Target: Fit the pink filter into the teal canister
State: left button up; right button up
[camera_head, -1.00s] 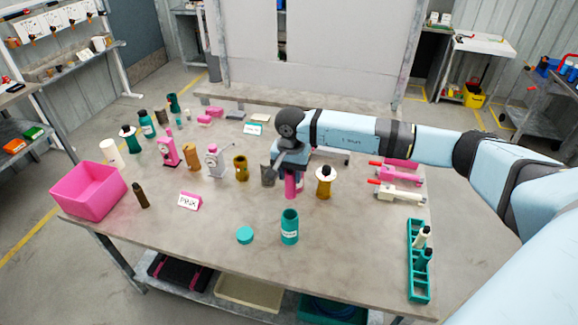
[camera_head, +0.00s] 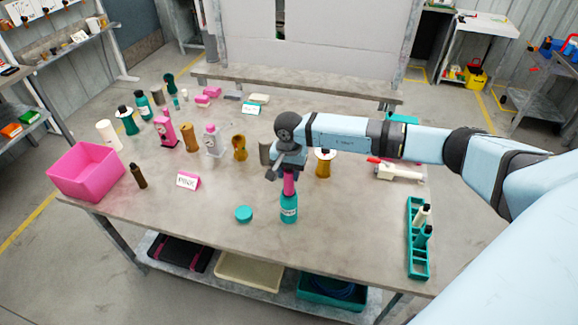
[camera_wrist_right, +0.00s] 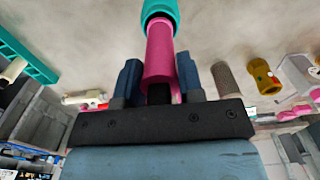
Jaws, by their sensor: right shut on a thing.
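The teal canister (camera_head: 289,211) stands upright near the front middle of the table. My right gripper (camera_head: 287,172) is shut on the pink filter (camera_head: 289,184) and holds it upright over the canister. In the right wrist view the pink filter (camera_wrist_right: 160,50) sits between my two fingers (camera_wrist_right: 158,82), and its far end meets the mouth of the teal canister (camera_wrist_right: 160,10). I cannot tell how deep it is in the mouth. The teal lid (camera_head: 244,214) lies flat on the table to the left of the canister. My left gripper is not in view.
Several bottles and pump parts stand behind.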

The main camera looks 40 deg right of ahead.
aim_at(289, 183)
notch_tip(289, 183, down, 3)
jog(key=shift+f+b, duration=0.15)
jog(key=shift+b, duration=0.45)
jog(key=shift+f, duration=0.7)
jog(key=o, duration=1)
jog(key=shift+b, duration=0.3)
jog(key=shift+f+b, duration=0.1)
jog(key=shift+b, duration=0.2)
